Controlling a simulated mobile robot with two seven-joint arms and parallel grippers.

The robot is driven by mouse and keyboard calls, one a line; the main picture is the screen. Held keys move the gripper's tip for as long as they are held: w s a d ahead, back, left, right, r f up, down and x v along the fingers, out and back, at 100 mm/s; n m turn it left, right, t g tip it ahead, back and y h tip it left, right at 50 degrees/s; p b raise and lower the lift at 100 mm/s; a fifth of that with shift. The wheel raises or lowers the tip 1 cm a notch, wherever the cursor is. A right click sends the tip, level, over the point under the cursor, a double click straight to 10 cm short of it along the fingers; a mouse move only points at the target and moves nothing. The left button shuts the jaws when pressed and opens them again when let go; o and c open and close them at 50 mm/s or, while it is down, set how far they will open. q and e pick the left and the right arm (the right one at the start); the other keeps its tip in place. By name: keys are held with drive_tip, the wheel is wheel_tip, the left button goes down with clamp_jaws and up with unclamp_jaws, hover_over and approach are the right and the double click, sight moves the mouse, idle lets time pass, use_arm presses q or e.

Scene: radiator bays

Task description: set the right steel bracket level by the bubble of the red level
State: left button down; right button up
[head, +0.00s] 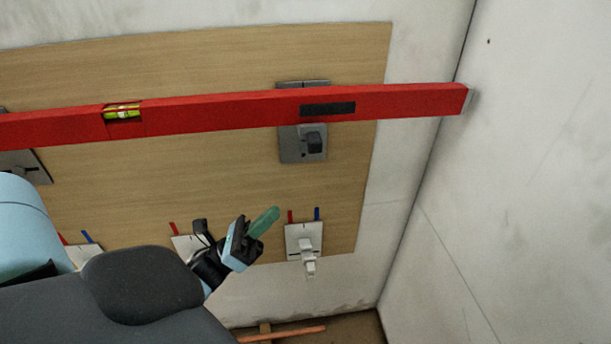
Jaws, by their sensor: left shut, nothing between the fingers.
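The red level (230,108) lies across the steel brackets, from the left picture edge almost to the right wall. Its right end sits a little higher in the picture. Its yellow-green vial (122,112) is in view, but the bubble's place in it is too small to tell. The right steel bracket (290,150) shows above and below the level, with a dark block on its lower part. The left steel bracket (38,170) is partly hidden at the left edge. My left gripper (271,215) is shut and empty, below the right bracket and apart from it. My right gripper is out of view.
A wooden board (215,50) backs the brackets on the pale wall. A white valve fitting (304,238) with red and blue marks is close right of my left gripper; other such plates sit further left. The right wall (540,180) bounds the bay. A copper-coloured pipe (285,334) lies low down.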

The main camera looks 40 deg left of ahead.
use_arm(q)
drive_tip(key=r+m+g+h, duration=0.1)
drive_tip(key=m+g+h, duration=0.15)
drive_tip(key=m, duration=0.25)
drive_tip(key=h+p, duration=0.1)
drive_tip(key=p, duration=0.4)
approach(308, 144)
drive_tip(key=w+d+r, duration=0.2)
drive_tip(key=w+d, duration=0.1)
drive_tip(key=w, duration=0.3)
drive_tip(key=shift+s+d+f+t, duration=0.1)
drive_tip(key=shift+s+f+t, duration=0.05)
drive_tip(key=shift+t, duration=0.2)
